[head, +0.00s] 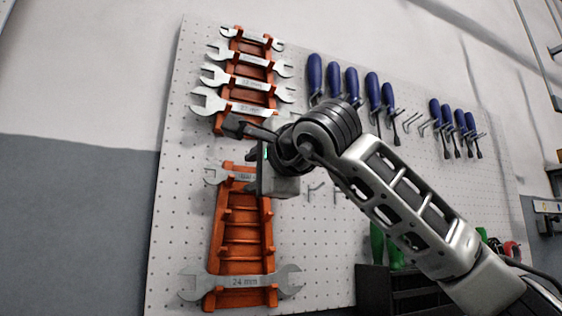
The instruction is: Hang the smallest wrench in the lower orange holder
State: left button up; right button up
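The lower orange holder (243,234) hangs on the pegboard. A silver wrench (218,175) lies across its top slot, its right end hidden behind my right gripper. A large 24 mm wrench (240,282) lies across its bottom slot, and the slots between are empty. The upper orange holder (247,62) carries several wrenches, such as a small-looking one (252,37) at its top. I cannot read every size. My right gripper (252,146) is between the two holders, in front of the top of the lower one. Whether it grips the wrench there is unclear. My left gripper is out of view.
Blue-handled screwdrivers (351,82) and hex keys (422,127) hang on the pegboard (180,228) to the right. Green-handled tools (377,242) stand by a dark box (395,290) at lower right. Pegboard right of the lower holder is mostly bare.

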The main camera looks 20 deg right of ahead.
jog(key=s+d+b, duration=0.2)
jog(key=s+b, duration=0.1)
jog(key=s, duration=1.1)
jog(key=shift+b, duration=0.35)
